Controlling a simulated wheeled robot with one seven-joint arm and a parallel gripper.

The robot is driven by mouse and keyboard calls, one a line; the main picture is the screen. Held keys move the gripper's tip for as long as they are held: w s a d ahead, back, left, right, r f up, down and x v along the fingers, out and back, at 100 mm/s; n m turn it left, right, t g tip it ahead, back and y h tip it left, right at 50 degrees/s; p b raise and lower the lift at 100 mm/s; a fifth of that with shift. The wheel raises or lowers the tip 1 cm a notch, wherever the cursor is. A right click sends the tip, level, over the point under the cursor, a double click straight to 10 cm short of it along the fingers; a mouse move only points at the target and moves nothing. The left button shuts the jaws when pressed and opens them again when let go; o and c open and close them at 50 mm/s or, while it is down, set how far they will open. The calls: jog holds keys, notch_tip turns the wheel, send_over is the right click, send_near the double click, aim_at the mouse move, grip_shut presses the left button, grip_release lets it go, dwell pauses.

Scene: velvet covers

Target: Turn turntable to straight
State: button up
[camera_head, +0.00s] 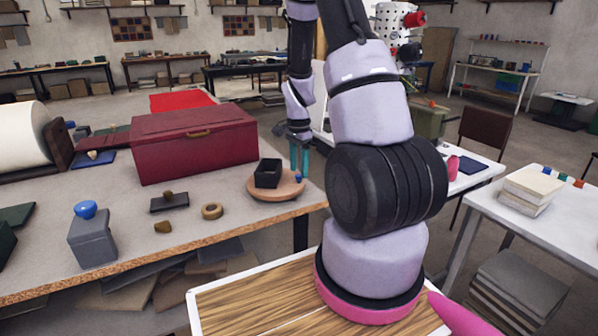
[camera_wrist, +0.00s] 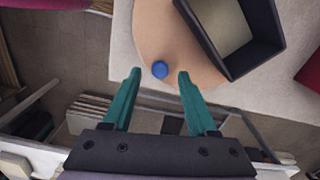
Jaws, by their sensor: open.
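The turntable is a round tan disc (camera_head: 275,192) near the right edge of the workbench. A black open-topped box (camera_head: 267,173) sits on it. A small blue knob (camera_head: 298,178) stands near the disc's rim on the right. In the wrist view the tan disc (camera_wrist: 165,40), the blue knob (camera_wrist: 160,69) and the black box (camera_wrist: 234,35) show from above. My gripper (camera_wrist: 155,75) is open, with its teal fingertips on either side of the blue knob. In the head view my gripper (camera_head: 299,158) points down over the disc's right side. Contact with the knob cannot be told.
A large dark red box (camera_head: 195,143) stands left of the turntable. A wooden ring (camera_head: 212,211), a dark block (camera_head: 169,203) and a grey block with a blue ball (camera_head: 92,238) lie toward the front left. The bench edge runs just right of the disc.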

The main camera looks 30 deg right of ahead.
jog(key=shift+f, duration=0.85)
grip_shut()
dwell(0.8)
